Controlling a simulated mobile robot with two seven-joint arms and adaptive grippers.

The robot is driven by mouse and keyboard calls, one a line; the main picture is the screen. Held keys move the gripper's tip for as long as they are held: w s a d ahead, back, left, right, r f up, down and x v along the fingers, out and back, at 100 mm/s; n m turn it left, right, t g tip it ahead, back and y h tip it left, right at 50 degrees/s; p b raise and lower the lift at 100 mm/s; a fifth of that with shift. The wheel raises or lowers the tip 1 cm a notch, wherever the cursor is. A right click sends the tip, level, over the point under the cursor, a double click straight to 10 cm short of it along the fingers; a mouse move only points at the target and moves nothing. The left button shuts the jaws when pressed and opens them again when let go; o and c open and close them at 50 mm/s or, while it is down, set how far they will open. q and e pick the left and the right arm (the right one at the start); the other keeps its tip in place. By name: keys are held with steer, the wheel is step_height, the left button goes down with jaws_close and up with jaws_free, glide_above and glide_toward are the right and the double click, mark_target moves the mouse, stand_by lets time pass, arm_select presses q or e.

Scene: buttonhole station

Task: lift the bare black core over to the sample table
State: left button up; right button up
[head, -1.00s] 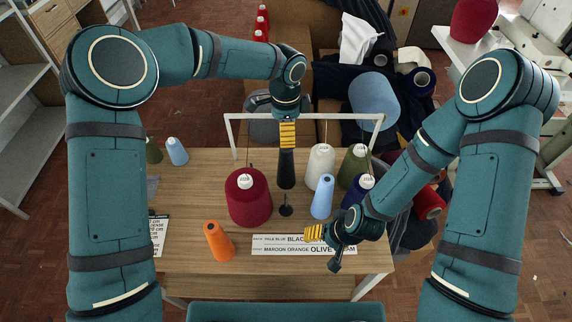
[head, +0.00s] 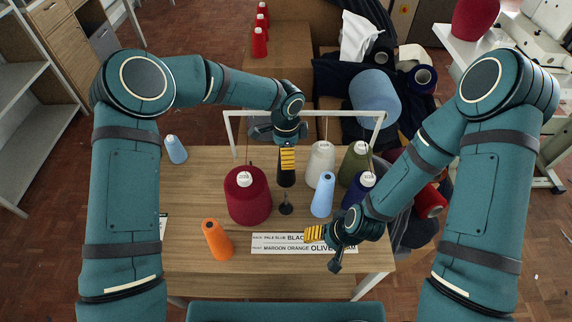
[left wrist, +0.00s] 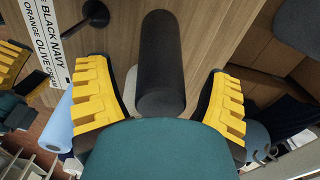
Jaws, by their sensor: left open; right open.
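The bare black core (head: 286,179) stands upright on the wooden table, behind a small dark spindle (head: 286,207) and between a maroon cone and a white cone. My left gripper (head: 287,158) is open and reaches down over the core's upper part. In the left wrist view the black core (left wrist: 162,60) lies between the two yellow fingers, with gaps at both sides. My right gripper (head: 315,233) is open and empty, low over the label strip at the table's front right. I cannot tell which surface is the sample table.
The wooden table (head: 190,215) holds a maroon cone (head: 248,200), white cone (head: 320,165), olive cone (head: 354,163), pale blue cone (head: 323,197), navy cone (head: 359,189) and orange cone (head: 217,240). A white thread frame (head: 305,113) spans the back. A label strip (head: 275,243) lies in front.

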arm_select(q)
steer(key=c, duration=1.1)
steer(key=shift+r, duration=0.1)
step_height(320, 180, up, 11)
steer(key=shift+f+p, duration=0.2)
steer(key=shift+p, duration=0.65)
arm_select(e)
steer(key=shift+w+r, duration=0.2)
steer(key=shift+r, duration=0.65)
arm_select(q)
step_height(320, 180, up, 4)
steer(key=shift+f+p, duration=0.25)
steer(key=shift+p, duration=1)
arm_select(e)
step_height(320, 180, up, 2)
steer(key=shift+r, duration=0.25)
arm_select(q)
steer(key=shift+f, duration=0.1)
